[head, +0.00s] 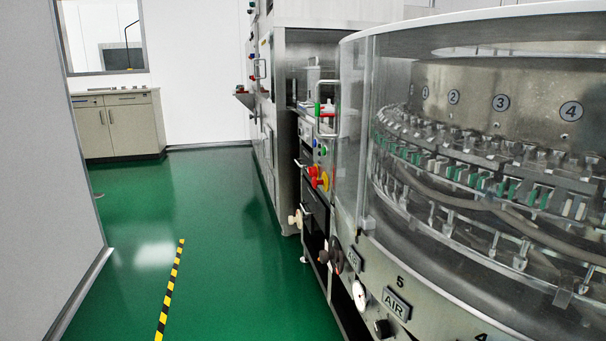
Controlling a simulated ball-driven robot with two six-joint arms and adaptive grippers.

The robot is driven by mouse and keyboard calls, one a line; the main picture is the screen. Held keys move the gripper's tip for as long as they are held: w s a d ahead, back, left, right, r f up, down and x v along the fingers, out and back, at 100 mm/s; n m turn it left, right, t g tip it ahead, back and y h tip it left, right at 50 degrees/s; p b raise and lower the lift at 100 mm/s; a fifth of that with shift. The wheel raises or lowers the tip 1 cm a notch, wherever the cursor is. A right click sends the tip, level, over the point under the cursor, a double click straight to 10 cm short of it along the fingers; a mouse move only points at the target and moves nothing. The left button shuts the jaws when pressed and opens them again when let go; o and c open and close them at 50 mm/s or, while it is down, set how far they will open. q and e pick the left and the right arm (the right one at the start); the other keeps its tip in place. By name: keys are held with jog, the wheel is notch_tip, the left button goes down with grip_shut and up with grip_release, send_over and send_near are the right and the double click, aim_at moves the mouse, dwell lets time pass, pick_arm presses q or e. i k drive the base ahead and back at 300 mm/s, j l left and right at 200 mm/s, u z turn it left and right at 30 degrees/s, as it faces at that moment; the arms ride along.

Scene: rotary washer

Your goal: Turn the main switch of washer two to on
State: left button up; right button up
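The rotary washer (350,150) with its curved clear guard fills the right side of the head view. Beyond its left edge, a metal control cabinet (312,150) faces the aisle. A red and yellow knob (319,179), which looks like a main switch, sticks out from this cabinet. It is seen from the side and is small, so its on or off position cannot be told. No label reading "two" can be made out. Neither of my grippers is in view.
The green floor (215,240) forms a clear aisle on the left, with a yellow-black stripe (170,290). A white wall (45,170) bounds it at left. A beige cabinet (118,125) stands at the back. Knobs and AIR plates (396,304) stick out from the washer's lower front.

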aim_at(312, 172)
jog(key=i+j+z, duration=0.1)
jog(key=i+j, duration=0.15)
jog(key=i+j+z, duration=0.15)
jog(key=j, duration=0.25)
jog(key=i+j+z, duration=0.1)
jog(key=i+j, duration=0.15)
jog(key=i+j+z, duration=0.1)
jog(key=j, duration=0.35)
jog(key=i+j+z, duration=0.1)
jog(key=i+j, duration=0.15)
jog(key=j, duration=0.15)
